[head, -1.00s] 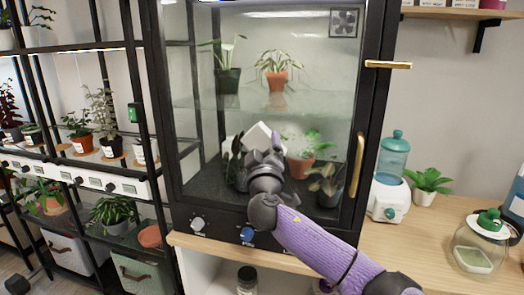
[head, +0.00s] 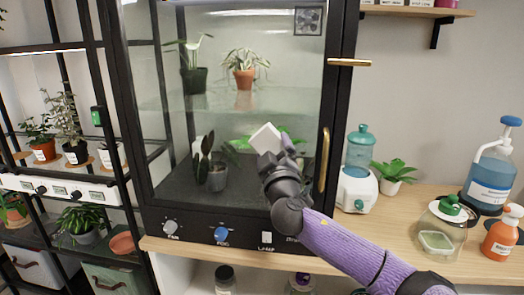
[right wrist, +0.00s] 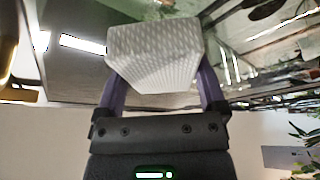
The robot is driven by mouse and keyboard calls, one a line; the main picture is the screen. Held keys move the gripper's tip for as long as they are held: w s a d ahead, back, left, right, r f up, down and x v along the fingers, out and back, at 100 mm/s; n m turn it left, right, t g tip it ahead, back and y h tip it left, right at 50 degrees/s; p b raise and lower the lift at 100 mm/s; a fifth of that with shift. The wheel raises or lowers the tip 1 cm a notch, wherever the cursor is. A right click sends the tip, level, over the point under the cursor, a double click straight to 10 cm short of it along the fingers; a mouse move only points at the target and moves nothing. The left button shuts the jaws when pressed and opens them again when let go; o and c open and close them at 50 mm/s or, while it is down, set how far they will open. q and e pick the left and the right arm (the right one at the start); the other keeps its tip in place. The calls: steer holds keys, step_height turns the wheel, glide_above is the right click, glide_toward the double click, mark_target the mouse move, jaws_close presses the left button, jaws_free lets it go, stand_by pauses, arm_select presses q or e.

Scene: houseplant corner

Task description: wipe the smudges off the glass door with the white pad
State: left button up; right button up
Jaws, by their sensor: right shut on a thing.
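The white pad (head: 264,138) is in my right gripper (head: 280,153), tilted in front of the lower middle of the glass door (head: 236,118). In the right wrist view the pad (right wrist: 155,62) sits between the two purple fingers, which are shut on it. The glass lies close beyond the pad; I cannot tell whether they touch. The door has a black frame and a brass handle (head: 324,160) at its right. I cannot make out distinct smudges among the reflections, and the gripper and pad hide part of the glass. My left gripper is not in view.
Potted plants stand inside the cabinet behind the glass. A blue knob (head: 221,234) is below the door. The wooden counter (head: 400,228) holds a teal-topped dispenser (head: 357,188), a glass jar (head: 440,232), a blue bottle (head: 490,172) and an orange bottle (head: 502,238). A plant rack stands left.

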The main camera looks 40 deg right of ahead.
steer(key=shift+s+d, duration=1)
steer(key=shift+s, duration=0.05)
